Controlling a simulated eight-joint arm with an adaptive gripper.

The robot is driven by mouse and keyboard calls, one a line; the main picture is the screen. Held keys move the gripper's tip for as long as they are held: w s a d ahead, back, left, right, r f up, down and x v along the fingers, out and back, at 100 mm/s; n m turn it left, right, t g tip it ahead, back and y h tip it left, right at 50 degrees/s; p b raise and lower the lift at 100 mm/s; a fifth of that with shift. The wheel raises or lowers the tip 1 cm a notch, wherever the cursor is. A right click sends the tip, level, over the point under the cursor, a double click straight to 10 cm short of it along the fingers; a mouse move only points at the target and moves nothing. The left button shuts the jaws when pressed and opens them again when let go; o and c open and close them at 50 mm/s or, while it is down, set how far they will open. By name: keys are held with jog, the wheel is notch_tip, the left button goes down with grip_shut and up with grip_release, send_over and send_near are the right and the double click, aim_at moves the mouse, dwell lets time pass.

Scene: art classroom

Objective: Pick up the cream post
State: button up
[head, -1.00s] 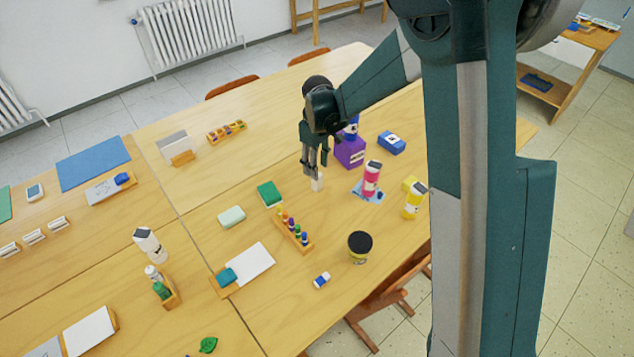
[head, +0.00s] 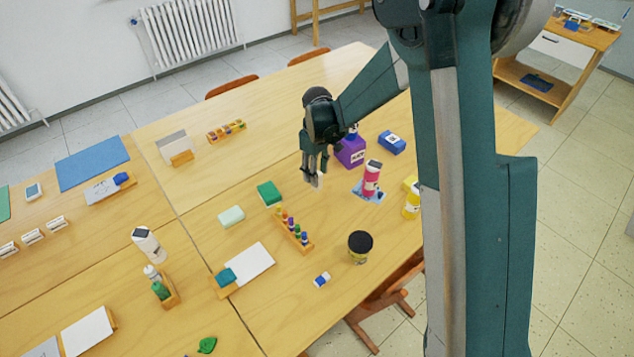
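The cream post (head: 317,181) is a small pale upright piece on the wooden table, near the middle of the head view. My gripper (head: 313,178) points down right at it, with its fingertips low around or in front of the post. The fingers hide most of the post. I cannot tell whether they touch it or have closed on it.
Behind and right stand a purple box (head: 350,153) and a blue box (head: 391,142). A pink bottle (head: 372,178) is to the right. A green block (head: 269,193) and a rack of coloured pegs (head: 295,232) lie left. A black-lidded jar (head: 360,246) stands in front.

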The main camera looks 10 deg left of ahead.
jog(key=shift+w+f+b, duration=0.1)
jog(key=shift+f+b, duration=0.25)
jog(key=shift+f, duration=1.55)
jog(key=c, duration=1)
